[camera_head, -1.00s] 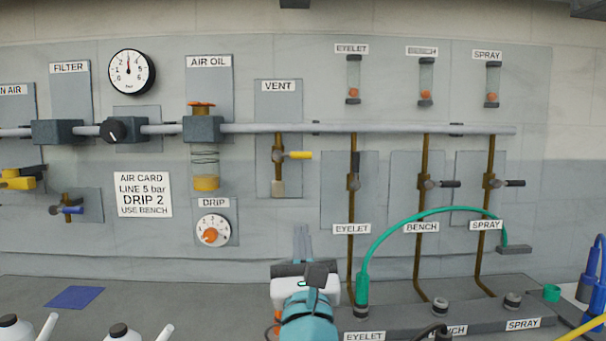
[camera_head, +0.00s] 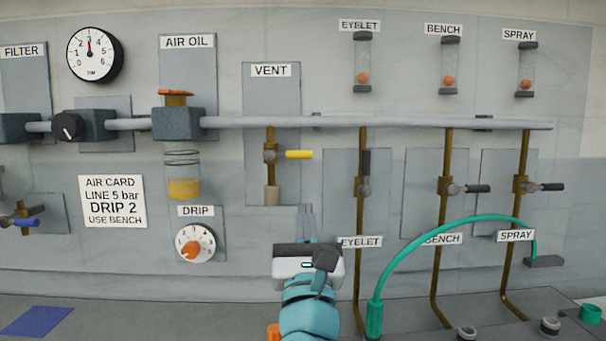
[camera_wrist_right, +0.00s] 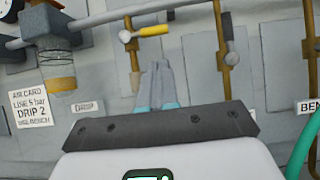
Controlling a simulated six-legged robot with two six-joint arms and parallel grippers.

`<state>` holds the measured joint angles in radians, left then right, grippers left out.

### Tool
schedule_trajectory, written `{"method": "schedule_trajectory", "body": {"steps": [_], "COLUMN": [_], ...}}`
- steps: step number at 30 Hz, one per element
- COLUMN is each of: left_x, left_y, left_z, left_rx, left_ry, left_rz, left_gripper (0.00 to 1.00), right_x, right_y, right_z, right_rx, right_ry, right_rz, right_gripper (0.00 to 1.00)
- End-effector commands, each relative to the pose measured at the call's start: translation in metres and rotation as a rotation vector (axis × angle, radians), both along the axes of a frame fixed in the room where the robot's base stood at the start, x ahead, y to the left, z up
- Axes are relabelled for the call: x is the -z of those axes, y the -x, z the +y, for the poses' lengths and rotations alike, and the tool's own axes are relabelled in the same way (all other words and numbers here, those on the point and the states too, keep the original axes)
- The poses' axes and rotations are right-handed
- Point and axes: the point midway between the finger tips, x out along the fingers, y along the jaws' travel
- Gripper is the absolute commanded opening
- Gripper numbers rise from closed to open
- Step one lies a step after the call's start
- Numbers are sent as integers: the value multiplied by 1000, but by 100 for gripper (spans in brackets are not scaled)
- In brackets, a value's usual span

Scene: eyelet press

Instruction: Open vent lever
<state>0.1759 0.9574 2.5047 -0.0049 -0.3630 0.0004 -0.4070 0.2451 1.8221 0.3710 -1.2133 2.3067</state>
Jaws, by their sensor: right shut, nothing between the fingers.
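The vent lever (camera_head: 298,155) is a yellow handle lying horizontally to the right of a valve on a brass pipe, below the VENT label (camera_head: 271,70). In the right wrist view the yellow lever (camera_wrist_right: 152,30) is near the top, beyond the fingertips. My right gripper (camera_head: 305,210) is shut and empty, below the lever and slightly right of the brass vent pipe (camera_head: 270,175). In the right wrist view its fingers (camera_wrist_right: 158,72) are together and apart from the lever. My left gripper is not in view.
The EYELET pipe (camera_head: 361,215) with its dark upright lever stands just right of my gripper. A green hose (camera_head: 440,226) arches at the right. The DRIP dial (camera_head: 195,243) and the oil bowl (camera_head: 184,188) are to the left. The wall below the vent pipe is clear.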

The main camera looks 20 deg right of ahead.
Motion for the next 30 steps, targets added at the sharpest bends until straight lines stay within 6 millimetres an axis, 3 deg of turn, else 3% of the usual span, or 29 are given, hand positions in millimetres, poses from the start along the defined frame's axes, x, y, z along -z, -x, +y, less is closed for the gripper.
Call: {"method": "schedule_trajectory", "body": {"steps": [11,24,30], "left_x": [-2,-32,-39], "left_y": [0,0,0], "left_z": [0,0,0], "left_rx": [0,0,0], "left_ry": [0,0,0], "left_rz": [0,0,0], "left_gripper": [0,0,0], "right_x": [-3,-46,-55], "right_y": [4,-57,-75], "right_z": [2,-17,-21], "right_rx": [-1,2,0], "right_ry": [-1,-1,0], "right_rz": [0,0,0], "right_gripper": [0,0,0]}}
